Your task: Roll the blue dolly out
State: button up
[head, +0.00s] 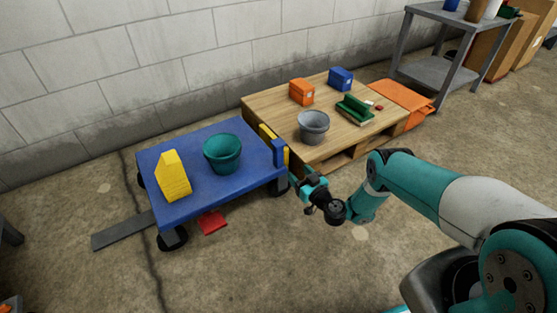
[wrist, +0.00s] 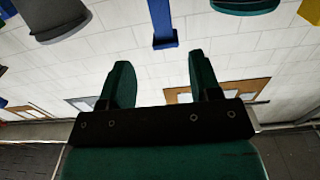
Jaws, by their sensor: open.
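The blue dolly (head: 190,200) stands on the floor by the wall, with dark wheels at its corners. A yellow sloped block (head: 173,176) and a teal bowl (head: 222,152) are on its deck. A short blue post (head: 279,153) rises at its right edge, beside yellow parts. My gripper (head: 297,181) is low near this edge, open and empty. In the wrist view, which looks upside down, my gripper (wrist: 160,75) has its two fingers apart. The blue post (wrist: 163,22) shows beyond the fingertips, not between them. A red wedge (head: 211,222) lies at the dolly's front side.
A wooden pallet (head: 375,139) stands close to the dolly's right, carrying a grey bucket (head: 313,126), boxes and a green item. A grey strip (head: 121,232) lies at the dolly's left. A grey shelf (head: 440,72) stands behind. The floor in front is mostly clear.

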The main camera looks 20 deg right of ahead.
aim_at(281, 154)
jog(key=b+x, duration=0.1)
jog(key=b, duration=0.4)
jog(key=b+x, duration=0.2)
jog(key=b, duration=0.2)
jog(key=b+x, duration=0.1)
jog(key=b, duration=0.4)
jog(key=shift+w+a+f+b, duration=0.1)
jog(key=shift+w+f+b, duration=0.2)
jog(key=shift+f+b, duration=0.05)
jog(key=shift+b, duration=0.7)
jog(key=shift+r+b+x, duration=0.2)
jog(key=shift+b+x, duration=0.55)
jog(key=shift+x, duration=1.45)
jog(key=shift+r+b+x, duration=0.15)
jog(key=shift+b+x, duration=0.6)
jog(key=shift+x, duration=1.45)
grip_shut()
